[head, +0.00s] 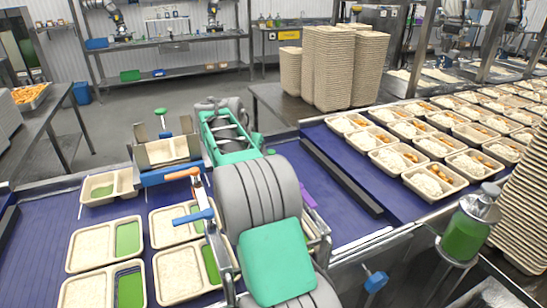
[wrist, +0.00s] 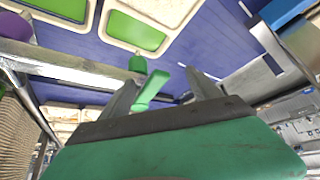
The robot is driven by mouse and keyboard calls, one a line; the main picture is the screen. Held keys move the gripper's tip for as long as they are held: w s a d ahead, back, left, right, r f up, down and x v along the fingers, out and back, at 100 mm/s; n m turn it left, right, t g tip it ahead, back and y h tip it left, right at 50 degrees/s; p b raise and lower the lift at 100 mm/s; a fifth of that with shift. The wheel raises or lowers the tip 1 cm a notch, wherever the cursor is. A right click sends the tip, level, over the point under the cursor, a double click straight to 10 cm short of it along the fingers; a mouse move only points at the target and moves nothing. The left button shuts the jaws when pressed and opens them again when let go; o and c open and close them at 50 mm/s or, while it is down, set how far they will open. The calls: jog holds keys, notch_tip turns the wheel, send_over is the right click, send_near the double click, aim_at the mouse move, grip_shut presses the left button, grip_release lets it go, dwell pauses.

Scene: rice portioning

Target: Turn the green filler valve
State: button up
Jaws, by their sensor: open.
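The green filler valve (wrist: 151,88) shows in the wrist view as a slanted green lever with a round green knob beyond it. My gripper (wrist: 165,84) is open, its two grey fingers apart on either side of the lever. I see a gap on the right; whether the left finger touches the lever I cannot tell. In the head view my arm covers much of the filler area. A small green upright part (head: 160,113) stands left of my arm there; I cannot tell whether it is the same valve.
An orange handle (head: 183,174) and a blue handle (head: 195,217) stand close left of my arm. Trays with white and green fill (head: 92,246) lie on the blue belt. A purple part (wrist: 16,28) is at the wrist view's left. Tall tray stacks (head: 340,65) stand behind.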

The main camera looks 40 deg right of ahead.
jog(key=shift+s+d+r, duration=0.1)
jog(key=shift+d+r, duration=0.15)
jog(key=shift+d, duration=0.05)
jog(key=shift+o, duration=0.2)
jog(key=shift+a+r, duration=0.1)
jog(key=shift+r, duration=0.2)
jog(key=p+v, duration=0.3)
jog(key=v, duration=0.3)
jog(key=shift+s+a+r+p, duration=0.1)
jog(key=shift+a+r+p, duration=0.2)
jog(key=shift+p, duration=0.1)
jog(key=shift+s+a, duration=0.1)
jog(key=shift+a, duration=0.05)
